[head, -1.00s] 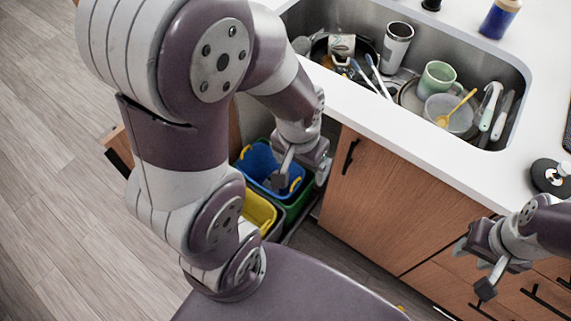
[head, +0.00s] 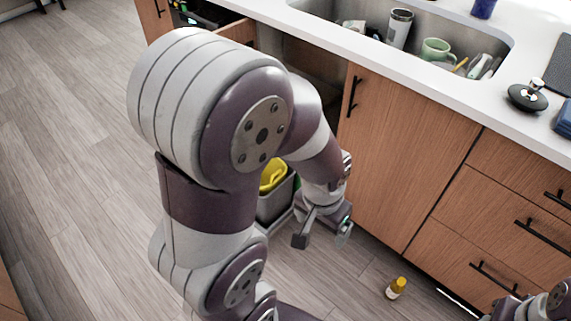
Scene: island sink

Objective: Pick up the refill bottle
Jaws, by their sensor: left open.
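A dark blue bottle (head: 482,8) stands on the counter behind the sink, cut by the top edge of the view. My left gripper (head: 322,240) is open and empty, pointing down low in front of the cabinet, to the left of and beyond the yellow bottle. My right gripper (head: 515,309) is at the bottom right corner, cut off by the frame, so its jaws are unclear.
The sink (head: 400,38) holds a steel tumbler, a green mug and utensils. A grey bin with a yellow liner (head: 275,190) is partly hidden behind my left arm. Cabinet doors and drawers (head: 500,215) stand close behind the yellow bottle. The floor around it is clear.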

